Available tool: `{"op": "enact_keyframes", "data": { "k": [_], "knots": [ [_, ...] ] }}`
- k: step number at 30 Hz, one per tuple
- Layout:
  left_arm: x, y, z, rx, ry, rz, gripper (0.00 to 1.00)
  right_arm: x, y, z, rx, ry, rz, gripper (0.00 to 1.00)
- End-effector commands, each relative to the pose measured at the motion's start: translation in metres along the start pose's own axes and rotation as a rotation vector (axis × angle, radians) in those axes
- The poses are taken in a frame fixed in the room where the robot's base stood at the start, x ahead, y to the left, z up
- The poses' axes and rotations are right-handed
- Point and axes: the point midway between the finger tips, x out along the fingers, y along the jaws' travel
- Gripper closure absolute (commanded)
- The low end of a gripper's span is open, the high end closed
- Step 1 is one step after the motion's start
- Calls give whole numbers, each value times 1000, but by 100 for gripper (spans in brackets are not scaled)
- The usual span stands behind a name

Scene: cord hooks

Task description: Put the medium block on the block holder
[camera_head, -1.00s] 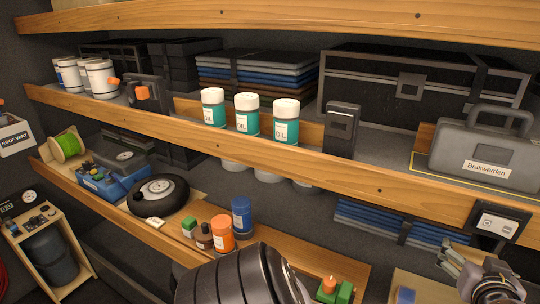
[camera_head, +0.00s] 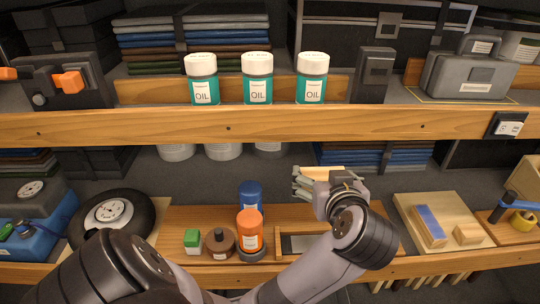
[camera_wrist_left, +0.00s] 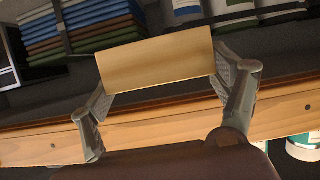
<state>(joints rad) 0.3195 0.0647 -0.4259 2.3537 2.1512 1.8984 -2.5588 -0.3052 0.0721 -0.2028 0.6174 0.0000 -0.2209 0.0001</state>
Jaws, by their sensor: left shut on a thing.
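A plain pale wooden block (camera_wrist_left: 158,65), seemingly the medium block, is gripped between the fingers of my left gripper (camera_wrist_left: 165,90) in the left wrist view. In the head view the left gripper (camera_head: 320,185) is raised in front of the gap between shelves, with the block (camera_head: 328,172) at its fingers. A pale wooden board (camera_head: 412,208) on the lower shelf to the right appears to be the block holder. It bears a blue-topped block (camera_head: 429,225) and a small wooden block (camera_head: 467,234). The gripper is left of this board and apart from it. My right gripper is not in view.
The upper shelf edge (camera_head: 280,123) runs above the gripper, with several oil bottles (camera_head: 257,78) on it. An orange bottle (camera_head: 249,230) and blue bottle (camera_head: 250,196) stand left of my forearm. A blue-handled tool (camera_head: 520,203) lies right of the board.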

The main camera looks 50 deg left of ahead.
Motion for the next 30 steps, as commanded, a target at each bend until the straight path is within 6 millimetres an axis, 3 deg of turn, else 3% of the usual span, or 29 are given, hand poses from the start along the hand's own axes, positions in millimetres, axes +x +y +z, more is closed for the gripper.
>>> {"op": "enact_keyframes", "data": {
  "k": [3,7,21,30],
  "knots": [
    [-1,-13,3,0,-3,-2,47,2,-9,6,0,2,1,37],
    [6,-16,20,8,-3,-6,47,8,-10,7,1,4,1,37],
    [51,-14,130,10,-3,-6,47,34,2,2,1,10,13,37],
    [63,-13,159,8,-3,-6,47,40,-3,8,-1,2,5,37]
  ]
}}
